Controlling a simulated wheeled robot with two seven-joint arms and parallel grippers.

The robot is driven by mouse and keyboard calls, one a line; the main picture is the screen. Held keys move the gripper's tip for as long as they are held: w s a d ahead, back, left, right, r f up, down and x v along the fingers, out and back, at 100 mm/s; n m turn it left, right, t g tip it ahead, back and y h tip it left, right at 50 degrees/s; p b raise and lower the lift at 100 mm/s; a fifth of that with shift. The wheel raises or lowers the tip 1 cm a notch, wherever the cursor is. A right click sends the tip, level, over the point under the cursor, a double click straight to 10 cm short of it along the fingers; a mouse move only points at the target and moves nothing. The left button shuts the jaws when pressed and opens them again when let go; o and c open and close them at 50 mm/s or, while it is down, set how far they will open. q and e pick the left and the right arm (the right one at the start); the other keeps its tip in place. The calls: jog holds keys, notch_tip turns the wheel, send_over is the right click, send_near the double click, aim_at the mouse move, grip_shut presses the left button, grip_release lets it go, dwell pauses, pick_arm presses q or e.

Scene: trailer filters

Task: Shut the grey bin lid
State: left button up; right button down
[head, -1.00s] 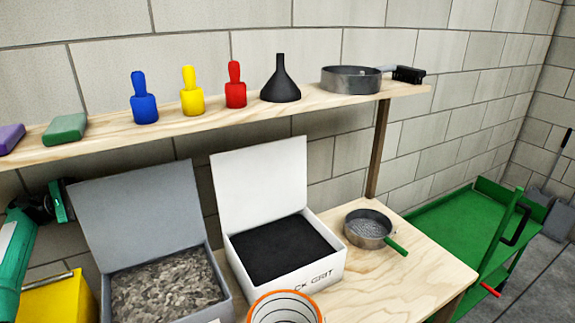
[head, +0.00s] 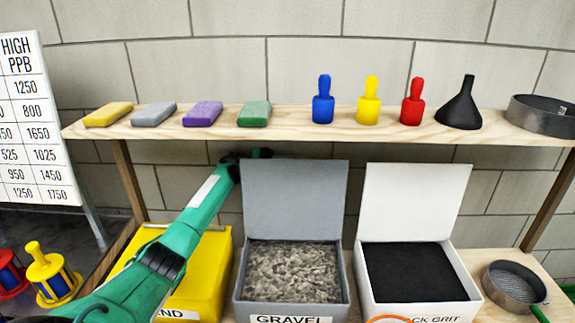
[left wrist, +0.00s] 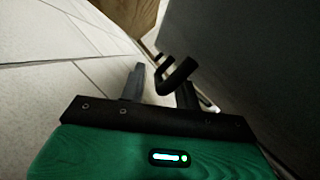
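The grey bin (head: 238,285), labelled GRAVEL and filled with grey gravel, stands on the lower bench. Its grey lid (head: 295,200) stands open and nearly upright at the bin's back. My left gripper (head: 260,153) is at the lid's top left corner, partly hidden behind it. In the left wrist view the two fingers (left wrist: 160,88) are apart, with a black bent bar between or just beyond them. A dark grey surface, likely the lid's back (left wrist: 255,60), fills the right side; contact is unclear. My right gripper is out of view.
A yellow bin (head: 215,265) stands left of the grey one, under my left arm. A white bin (head: 410,290) with an open lid stands right. A shelf (head: 290,137) with bottles and blocks runs above, close over the lid. An orange rim (head: 390,319) shows at the bottom.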

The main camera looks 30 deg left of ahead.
pick_arm(q)
grip_shut()
jog(key=shift+f+b, duration=0.1)
jog(key=shift+b, duration=0.25)
